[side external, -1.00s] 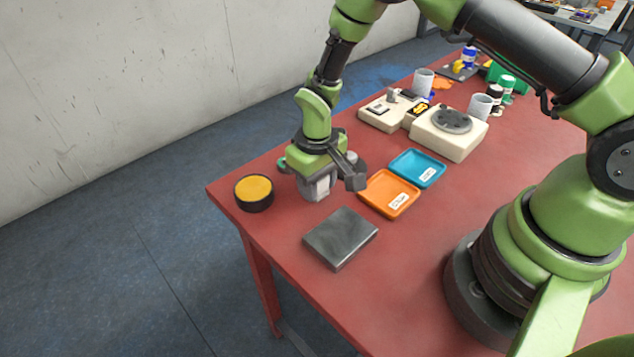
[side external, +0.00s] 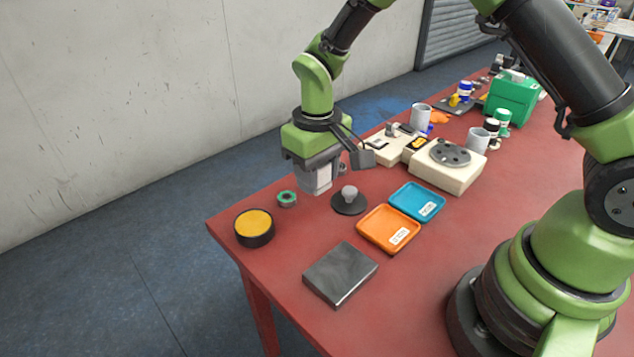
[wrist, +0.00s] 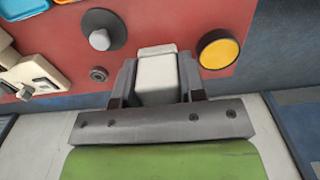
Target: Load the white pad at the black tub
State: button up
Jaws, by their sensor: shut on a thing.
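The white pad (side external: 319,183) is a pale block held between the jaws of my gripper (side external: 316,176). It hangs above the red table with its lower part showing. In the wrist view the pad (wrist: 156,72) sits between both fingers of my gripper (wrist: 156,82). The black tub (side external: 255,240) is a low round dish with a yellow-orange top, standing at the table's near left corner. My gripper is above and to the right of it in the side view, clear of it. The tub (wrist: 218,48) also shows right of the pad in the wrist view.
A small green ring (side external: 287,199) and a black disc with a grey knob (side external: 349,203) lie below my gripper. An orange tray (side external: 388,228), a blue tray (side external: 417,201) and a grey metal block (side external: 340,274) lie to the right. Cream machines (side external: 447,165) stand farther back.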

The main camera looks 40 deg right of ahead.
jog(key=o, duration=0.4)
jog(key=shift+c, duration=1.6)
send_near(253, 222)
jog(key=shift+s+d+f, duration=0.1)
jog(key=shift+f, duration=2.95)
